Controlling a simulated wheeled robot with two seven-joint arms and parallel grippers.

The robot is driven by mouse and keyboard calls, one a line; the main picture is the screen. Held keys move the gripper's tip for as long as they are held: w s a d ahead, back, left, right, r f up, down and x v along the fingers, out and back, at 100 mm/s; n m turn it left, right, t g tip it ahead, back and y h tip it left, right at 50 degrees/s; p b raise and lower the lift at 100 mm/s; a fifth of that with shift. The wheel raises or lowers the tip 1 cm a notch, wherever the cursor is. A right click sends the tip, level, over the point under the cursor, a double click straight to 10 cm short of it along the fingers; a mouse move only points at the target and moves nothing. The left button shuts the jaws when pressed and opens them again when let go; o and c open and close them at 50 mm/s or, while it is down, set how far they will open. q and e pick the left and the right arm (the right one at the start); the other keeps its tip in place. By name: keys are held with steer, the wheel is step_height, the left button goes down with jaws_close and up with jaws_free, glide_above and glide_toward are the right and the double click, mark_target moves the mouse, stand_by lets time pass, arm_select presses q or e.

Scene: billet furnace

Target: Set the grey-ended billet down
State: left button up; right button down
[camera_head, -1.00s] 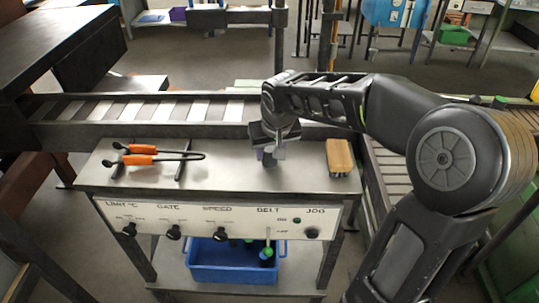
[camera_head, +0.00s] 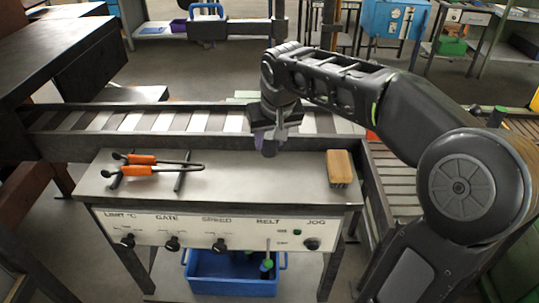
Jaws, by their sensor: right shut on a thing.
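My right gripper (camera_head: 269,140) is shut, pointing down, at the back edge of the control bench, in front of the roller conveyor (camera_head: 130,122). A small grey piece (camera_head: 270,149) shows at its fingertips. It fits the end of the grey-ended billet, but the jaws hide most of it and I cannot tell its full shape. It shows against the bench's back edge; I cannot tell whether it touches anything. My left gripper is not in view.
The control bench top (camera_head: 250,180) bears orange-handled tongs (camera_head: 140,165) at left and a wooden-backed brush (camera_head: 340,167) at right; its middle is clear. Knobs and a belt lever line its front panel (camera_head: 190,225). A blue bin (camera_head: 235,285) sits below.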

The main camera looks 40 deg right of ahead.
steer(key=shift+r, duration=1.5)
